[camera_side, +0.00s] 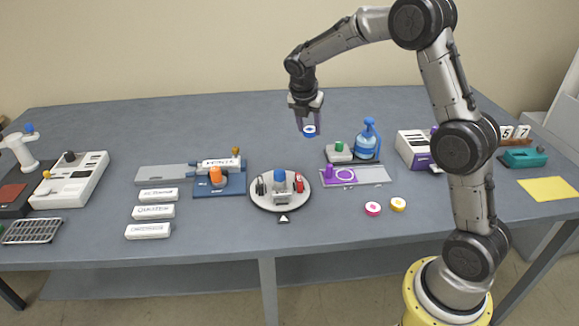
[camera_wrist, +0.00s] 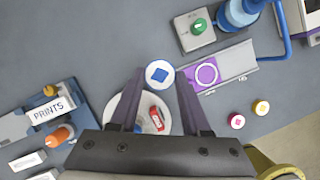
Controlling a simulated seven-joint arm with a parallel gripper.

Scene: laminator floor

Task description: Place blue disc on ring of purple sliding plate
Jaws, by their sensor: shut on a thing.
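The blue disc (camera_side: 309,131) has a white face with a blue mark and is held in the air between the fingertips of my gripper (camera_side: 307,124). In the wrist view the disc (camera_wrist: 160,74) sits between the two fingers (camera_wrist: 160,82). The purple sliding plate (camera_side: 344,176) lies on a grey rail, with a purple knob at its left end and a pale ring (camera_side: 345,174) on top. In the wrist view the ring (camera_wrist: 207,75) is empty, to the right of the disc. In the side view my gripper is above and left of the plate.
A green-button box (camera_side: 339,152) and blue pump bottle (camera_side: 367,140) stand behind the plate. A round turntable (camera_side: 262,200) is to its left. Pink (camera_side: 373,208) and yellow (camera_side: 398,204) discs lie in front. A white and purple box (camera_side: 412,149) stands right. Table between the discs and turntable is clear.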

